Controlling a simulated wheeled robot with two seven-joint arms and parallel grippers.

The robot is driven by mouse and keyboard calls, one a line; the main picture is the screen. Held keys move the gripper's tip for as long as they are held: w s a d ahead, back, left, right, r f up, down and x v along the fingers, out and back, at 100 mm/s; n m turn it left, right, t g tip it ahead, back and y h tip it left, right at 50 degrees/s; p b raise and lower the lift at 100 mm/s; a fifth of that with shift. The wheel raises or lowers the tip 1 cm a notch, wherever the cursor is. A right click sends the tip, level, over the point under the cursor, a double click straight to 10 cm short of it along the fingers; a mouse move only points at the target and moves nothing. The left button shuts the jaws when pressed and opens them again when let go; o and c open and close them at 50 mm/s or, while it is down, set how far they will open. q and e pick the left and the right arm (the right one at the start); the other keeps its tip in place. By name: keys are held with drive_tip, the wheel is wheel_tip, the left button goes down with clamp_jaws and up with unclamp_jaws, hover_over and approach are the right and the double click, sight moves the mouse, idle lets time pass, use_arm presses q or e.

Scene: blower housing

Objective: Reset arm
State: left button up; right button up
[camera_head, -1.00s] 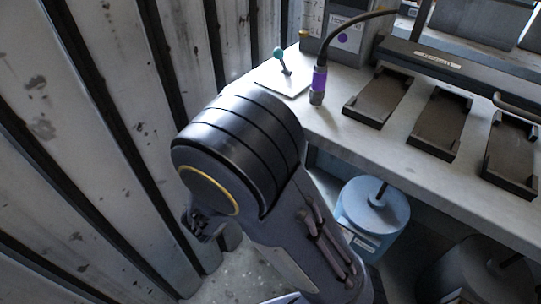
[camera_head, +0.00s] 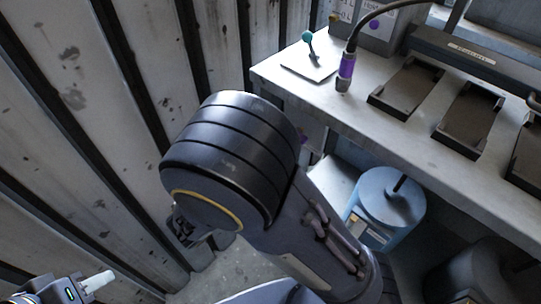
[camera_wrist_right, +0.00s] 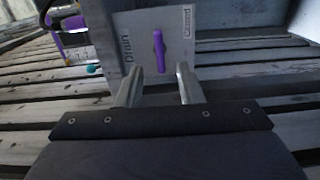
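My right gripper is not visible in the head view.
A bench (camera_head: 300,95) holds a plate with a teal-knobbed lever (camera_head: 308,40), a purple-banded cable plug (camera_head: 346,68) and dark trays (camera_head: 408,86). A blue cylinder (camera_head: 390,200) sits under the bench. A ribbed wall (camera_head: 60,130) is close on the left.

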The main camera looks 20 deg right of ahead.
drive_tip(key=s+d+f+m+g+y, duration=0.2)
drive_tip(key=s+d+f+g+y, duration=0.3)
drive_tip(key=s+d+g+y, duration=0.25)
drive_tip(key=s+a+m+y, duration=0.2)
drive_tip(key=s+y, duration=0.4)
drive_tip(key=y, duration=0.4)
wheel_tip(320, 180, up, 27)
drive_tip(key=a+m+t+y+p, duration=0.1)
drive_tip(key=t+p, duration=0.5)
drive_tip(key=p, duration=1.5)
drive_tip(key=shift+w+a+m+y, duration=0.25)
drive_tip(key=shift+a+m+y, duration=0.2)
drive_tip(key=shift+y, duration=0.5)
drive_tip(key=shift+f, duration=0.15)
